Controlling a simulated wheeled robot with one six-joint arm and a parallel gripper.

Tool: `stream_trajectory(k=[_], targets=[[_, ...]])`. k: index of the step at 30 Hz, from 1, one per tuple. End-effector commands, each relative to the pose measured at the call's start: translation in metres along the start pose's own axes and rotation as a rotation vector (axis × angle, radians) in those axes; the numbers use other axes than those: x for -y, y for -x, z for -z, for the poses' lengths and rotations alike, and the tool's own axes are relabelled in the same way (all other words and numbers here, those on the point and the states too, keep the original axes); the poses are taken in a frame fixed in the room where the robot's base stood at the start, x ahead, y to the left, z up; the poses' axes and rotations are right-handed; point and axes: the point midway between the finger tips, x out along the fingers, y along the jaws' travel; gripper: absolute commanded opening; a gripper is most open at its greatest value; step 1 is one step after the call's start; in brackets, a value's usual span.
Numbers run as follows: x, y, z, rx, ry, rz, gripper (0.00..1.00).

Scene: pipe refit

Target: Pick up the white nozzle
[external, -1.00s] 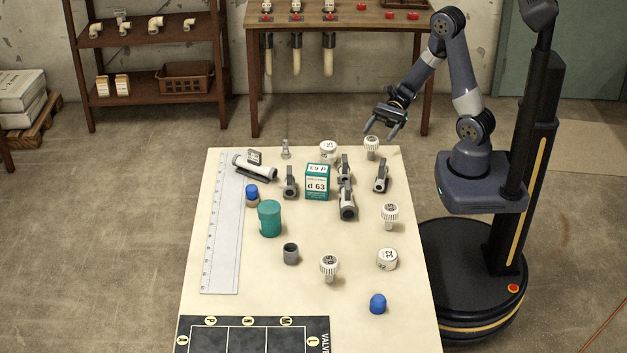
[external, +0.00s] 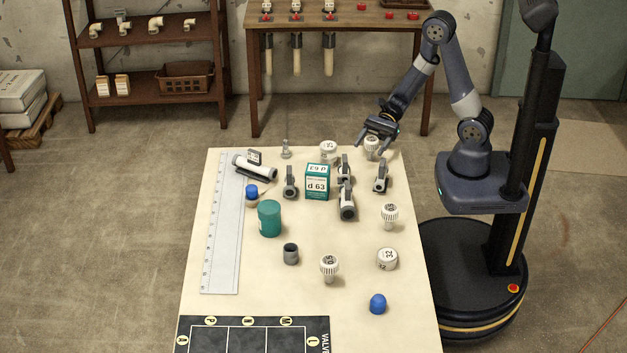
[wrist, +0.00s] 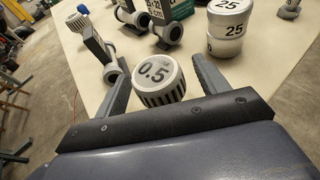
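A white nozzle (external: 372,146) with a ridged head stands upright at the far right corner of the table. In the wrist view its top, marked 0.5 (wrist: 155,74), shows between my two fingers. My gripper (external: 376,149) is open, with its fingers around the nozzle's head and a gap to each side. I cannot tell whether either finger touches it. Two similar white ridged pieces stand nearer the camera, one at the right (external: 390,213) and one at the front middle (external: 329,266).
Stacked white caps marked 25 (wrist: 226,30) stand close beside the nozzle. Grey valves (external: 381,177) stand nearby, with a teal box (external: 317,182) to their left. A teal cylinder (external: 269,219), blue caps (external: 377,303) and a ruler (external: 222,225) lie farther off.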

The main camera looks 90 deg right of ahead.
Motion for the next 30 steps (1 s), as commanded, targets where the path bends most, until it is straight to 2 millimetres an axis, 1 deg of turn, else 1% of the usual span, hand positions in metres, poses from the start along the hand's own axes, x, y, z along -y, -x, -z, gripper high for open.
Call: stream_trajectory(k=[1, 2, 17, 18, 25, 28, 30], targets=[[0.0, 0.0, 0.0, 0.0, 0.0, 0.0, 0.66], [0.0, 0.0, 0.0, 0.0, 0.0, 0.0, 0.64], [0.0, 0.0, 0.0, 0.0, 0.0, 0.0, 0.23], [0.0, 0.0, 0.0, 0.001, 0.0, 0.0, 0.22], [0.0, 0.001, -0.002, 0.001, 0.001, 0.0, 0.22], [0.0, 0.003, -0.01, 0.001, 0.003, 0.001, 0.22], [0.0, 0.006, -0.019, 0.001, 0.005, 0.001, 0.22]])
